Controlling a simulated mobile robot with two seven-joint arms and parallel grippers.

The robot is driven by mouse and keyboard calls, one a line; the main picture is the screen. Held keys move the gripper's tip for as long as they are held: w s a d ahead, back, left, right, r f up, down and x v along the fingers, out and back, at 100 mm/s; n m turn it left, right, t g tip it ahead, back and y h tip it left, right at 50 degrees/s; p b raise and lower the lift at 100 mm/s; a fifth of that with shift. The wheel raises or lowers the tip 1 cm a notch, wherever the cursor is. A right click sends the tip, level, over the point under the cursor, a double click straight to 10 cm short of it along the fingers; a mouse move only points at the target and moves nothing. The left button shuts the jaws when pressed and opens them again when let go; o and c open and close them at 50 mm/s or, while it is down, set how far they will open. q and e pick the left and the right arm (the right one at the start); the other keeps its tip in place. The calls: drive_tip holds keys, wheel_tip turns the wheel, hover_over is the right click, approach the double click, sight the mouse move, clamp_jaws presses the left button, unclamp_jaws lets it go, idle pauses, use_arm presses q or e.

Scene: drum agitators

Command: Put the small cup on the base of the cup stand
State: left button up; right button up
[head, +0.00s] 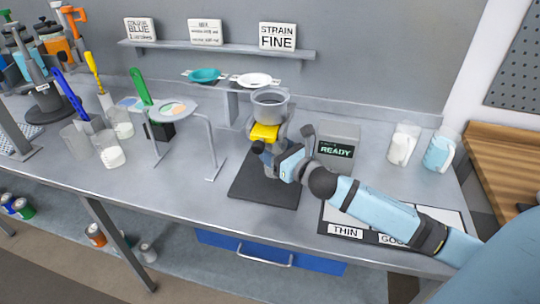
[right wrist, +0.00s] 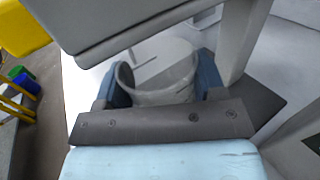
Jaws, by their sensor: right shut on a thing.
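The cup stand has a flat black base (head: 262,180) on the middle of the bench, with a grey cup (head: 270,104) held at its top and a yellow part (head: 265,133) just below. My right gripper (head: 274,156) is low at the stand, under the grey cup and over the base. In the right wrist view its blue finger pads are shut on the small grey cup (right wrist: 158,88), one on each side. The cup looks upright. The gripper hides it in the head view, and I cannot tell whether it touches the base. My left gripper is not in view.
A grey box reading READY (head: 338,148) stands right of the stand. A THIN/GOOD board (head: 345,229) lies in front of it. Two clear jugs (head: 404,145) stand far right. A small metal table (head: 173,110) and several containers are to the left.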

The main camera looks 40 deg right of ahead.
drive_tip(key=shift+w+a, duration=0.2)
drive_tip(key=shift+w, duration=0.8)
drive_tip(key=shift+w+f, duration=0.1)
drive_tip(key=shift+f, duration=1.7)
drive_tip(key=shift+f, duration=0.1)
drive_tip(key=o, duration=1)
drive_tip(key=shift+c, duration=0.2)
